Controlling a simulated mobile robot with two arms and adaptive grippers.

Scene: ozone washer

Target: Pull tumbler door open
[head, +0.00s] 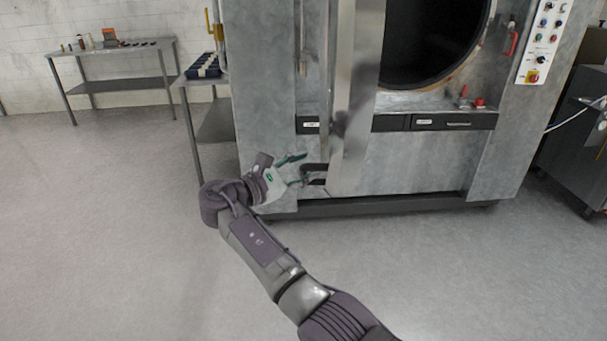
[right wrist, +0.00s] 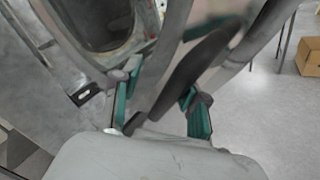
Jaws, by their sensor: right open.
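The tumbler door (head: 352,95) is a tall metal panel seen nearly edge-on in the head view. It stands out from the machine, and the round dark drum opening (head: 425,40) shows to its right. A black handle (head: 314,168) sits low on the door's left side. My right gripper (head: 299,170) is at this handle with its fingers apart. In the right wrist view, the dark handle bar (right wrist: 188,72) passes between the teal finger pads of the open gripper (right wrist: 162,98). I cannot tell whether either finger touches it. My left gripper is out of view.
The grey washer body (head: 268,90) stands behind the door. A control panel (head: 544,40) is at its right. A metal table (head: 120,48) with small items stands at the back left. Grey floor (head: 110,230) is clear in front and left. A cardboard box (right wrist: 309,56) shows in the wrist view.

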